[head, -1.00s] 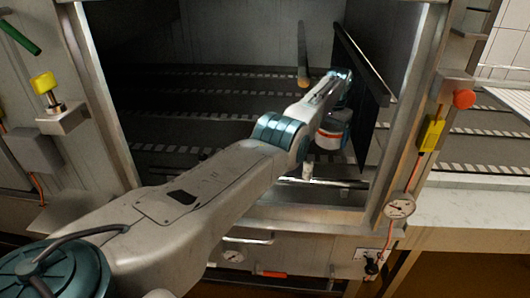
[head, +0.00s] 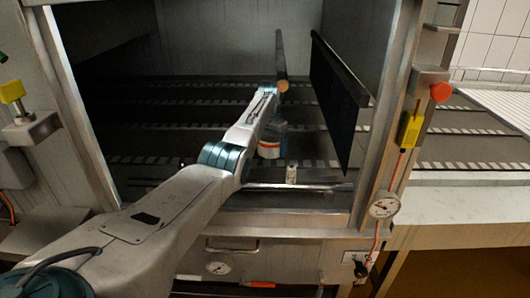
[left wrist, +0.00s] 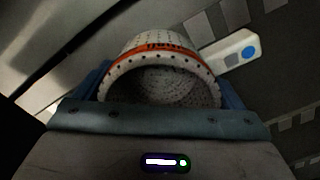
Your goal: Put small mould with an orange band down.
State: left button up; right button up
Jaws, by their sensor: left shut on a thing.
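The small white mould with an orange band (head: 269,150) hangs in my left gripper (head: 272,133), inside the open metal chamber and left of the dark hanging flap. In the left wrist view the perforated mould (left wrist: 160,50) sits between the blue fingers of the left gripper (left wrist: 160,88), with its open, dark inside facing the camera and the orange band near its rim. Whether its underside touches anything cannot be told. My right gripper is not in view.
The chamber floor is a dark slotted belt (head: 215,88). A dark flap (head: 335,95) hangs to the right and a rod (head: 280,60) stands behind. A small pale object (head: 291,174) is near the front bar. A white piece with a blue dot (left wrist: 230,50) lies beside the mould.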

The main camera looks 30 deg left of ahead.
aim_at(265, 136)
pick_arm(q)
jog(key=shift+s+a+f, duration=0.1)
jog(key=shift+s+a, duration=0.1)
jog(key=shift+a, duration=0.55)
notch_tip(265, 136, down, 4)
jog(key=shift+r, duration=0.25)
jog(key=o, duration=0.9)
jog(key=shift+f, duration=0.1)
jog(key=shift+c, duration=0.2)
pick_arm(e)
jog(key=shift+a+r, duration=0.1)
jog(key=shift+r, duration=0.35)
pick_arm(q)
jog(key=shift+r, duration=0.25)
notch_tip(265, 136, up, 6)
jog(key=shift+r, duration=0.2)
notch_tip(265, 136, up, 4)
jog(key=shift+r, duration=0.7)
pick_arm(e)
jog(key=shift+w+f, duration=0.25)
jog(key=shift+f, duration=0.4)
